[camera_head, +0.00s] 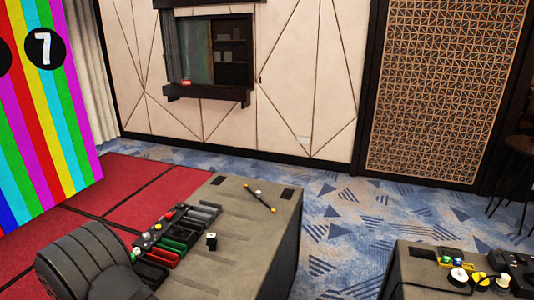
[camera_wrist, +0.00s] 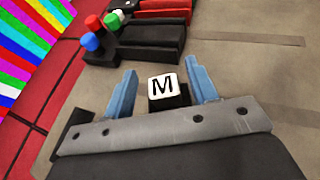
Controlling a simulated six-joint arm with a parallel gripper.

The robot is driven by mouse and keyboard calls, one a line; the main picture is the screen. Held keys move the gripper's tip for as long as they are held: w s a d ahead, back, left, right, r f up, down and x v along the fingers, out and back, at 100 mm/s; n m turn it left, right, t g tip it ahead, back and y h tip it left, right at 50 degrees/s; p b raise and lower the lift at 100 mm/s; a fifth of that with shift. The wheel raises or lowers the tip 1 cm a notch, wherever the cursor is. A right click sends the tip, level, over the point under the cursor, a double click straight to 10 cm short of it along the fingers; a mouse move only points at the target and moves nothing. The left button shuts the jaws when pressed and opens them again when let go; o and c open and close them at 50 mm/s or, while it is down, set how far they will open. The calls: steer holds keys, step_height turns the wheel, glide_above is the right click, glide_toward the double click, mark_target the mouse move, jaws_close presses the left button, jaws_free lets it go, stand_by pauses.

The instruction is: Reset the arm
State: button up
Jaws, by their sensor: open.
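My gripper (camera_wrist: 164,82) shows in the wrist view with its two blue fingers spread wide apart. A small black block with a white top marked "M" (camera_wrist: 165,84) appears between the fingers, with a gap on both sides. The fingers are not closed on it. In the head view a small black block with a pale top (camera_head: 211,241) stands on the grey table (camera_head: 235,225), right of the coloured trays.
A row of black, red and green trays (camera_head: 172,246) with coloured knobs lies along the table's left side. A thin stick (camera_head: 260,198) lies near the back. A second table (camera_head: 415,275) at lower right holds several buttons. A striped screen (camera_head: 45,110) stands at left.

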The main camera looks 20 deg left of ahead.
steer(key=shift+r, duration=1)
